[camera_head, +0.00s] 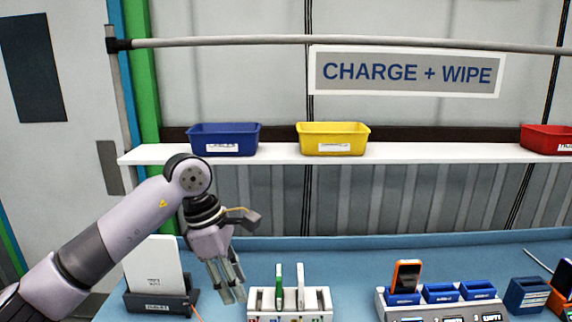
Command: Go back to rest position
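My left gripper (228,284) hangs from the arm that comes in from the left, with its fingers pointing down over the blue table (352,262). Its fingers look parted, and I see nothing held between them. It is just left of a white slotted holder (290,309) with a green and a white upright piece in it. A white tablet-like panel (153,268) stands in a dark stand (160,303) to its left, partly behind the arm. My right gripper is not in view.
A white shelf (270,155) carries a blue bin (224,139), a yellow bin (333,138) and a red bin (547,139). An orange phone (407,274) stands in a blue-cradled charging dock (442,308). A dark blue box (528,295) is at the right. The table's back strip is clear.

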